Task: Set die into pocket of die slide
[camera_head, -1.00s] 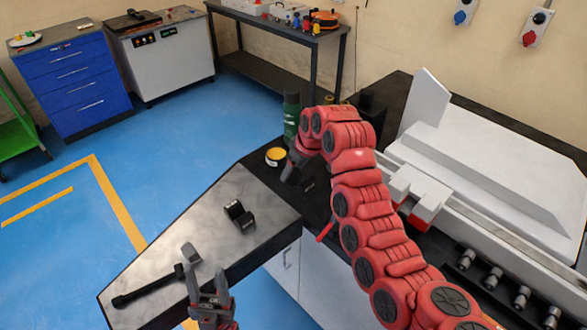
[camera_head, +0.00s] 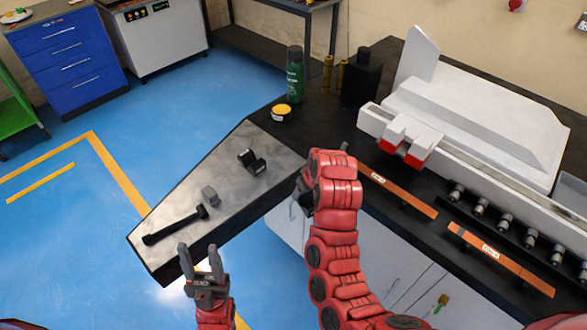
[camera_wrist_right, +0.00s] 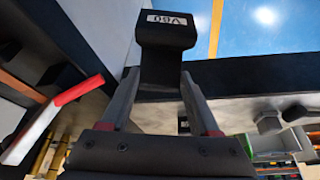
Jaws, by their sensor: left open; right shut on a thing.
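A black die marked V60 (camera_wrist_right: 166,45) is between the fingers of my right gripper (camera_wrist_right: 160,100) in the right wrist view. That gripper is shut on it. In the head view, the right gripper (camera_head: 303,196) is mostly hidden by my red right arm, near the right edge of the grey tabletop, and the die cannot be made out there. My left gripper (camera_head: 203,262) is open and empty, at the front edge of the tabletop. White blocks with red ends (camera_head: 405,143) sit on the front of the white machine (camera_head: 480,105); I cannot make out the slide's pocket.
The grey tabletop (camera_head: 185,190) holds a black notched block (camera_head: 252,160), a grey block (camera_head: 210,195) and a black hammer-like tool (camera_head: 175,226). A yellow tin (camera_head: 281,113) and green bottle (camera_head: 295,75) stand behind.

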